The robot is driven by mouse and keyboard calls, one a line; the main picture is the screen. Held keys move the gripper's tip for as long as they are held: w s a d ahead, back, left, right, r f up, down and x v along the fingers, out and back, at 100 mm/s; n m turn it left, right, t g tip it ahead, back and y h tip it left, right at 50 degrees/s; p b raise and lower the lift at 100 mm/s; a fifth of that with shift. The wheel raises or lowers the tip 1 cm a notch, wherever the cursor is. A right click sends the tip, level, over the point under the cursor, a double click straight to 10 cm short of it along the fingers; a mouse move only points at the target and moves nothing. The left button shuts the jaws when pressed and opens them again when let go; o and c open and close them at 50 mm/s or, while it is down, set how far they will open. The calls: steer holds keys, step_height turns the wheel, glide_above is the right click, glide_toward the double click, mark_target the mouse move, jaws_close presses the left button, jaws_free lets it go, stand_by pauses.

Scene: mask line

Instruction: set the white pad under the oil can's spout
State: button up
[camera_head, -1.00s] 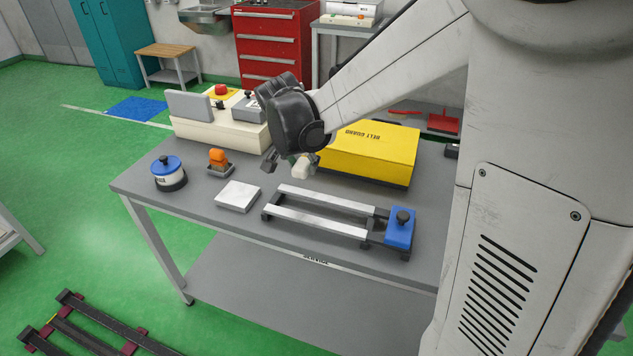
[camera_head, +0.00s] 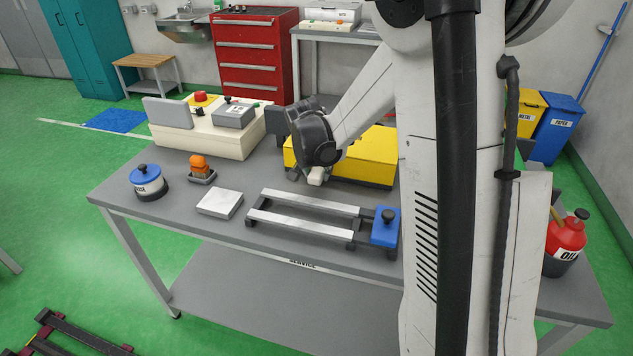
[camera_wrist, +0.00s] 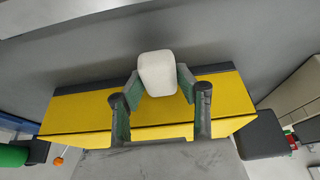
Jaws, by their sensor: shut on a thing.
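My gripper (camera_wrist: 158,84) is shut on a small white rounded pad (camera_wrist: 157,73), which sits between its fingertips in the wrist view. In the head view my gripper (camera_head: 306,172) and the pad (camera_head: 316,177) are above the bench, in front of the yellow belt guard box. The red oil can (camera_head: 566,239), with a dark base and black cap, stands at the right end of the bench, well apart from the pad. My own body hides its left side, so I cannot make out the spout clearly.
The grey bench (camera_head: 275,240) holds a flat white square (camera_head: 219,203), a metal rail frame (camera_head: 305,213) with a blue end block (camera_head: 385,228), a blue-lidded tin (camera_head: 148,182), an orange-topped item (camera_head: 200,168) and the yellow box (camera_head: 365,155).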

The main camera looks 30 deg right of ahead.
mark_target(316, 181)
steer(key=shift+f, duration=1.5)
steer(key=shift+f+b, duration=0.2)
steer(key=shift+b, duration=0.2)
steer(key=o, duration=1)
steer(key=shift+r, duration=0.15)
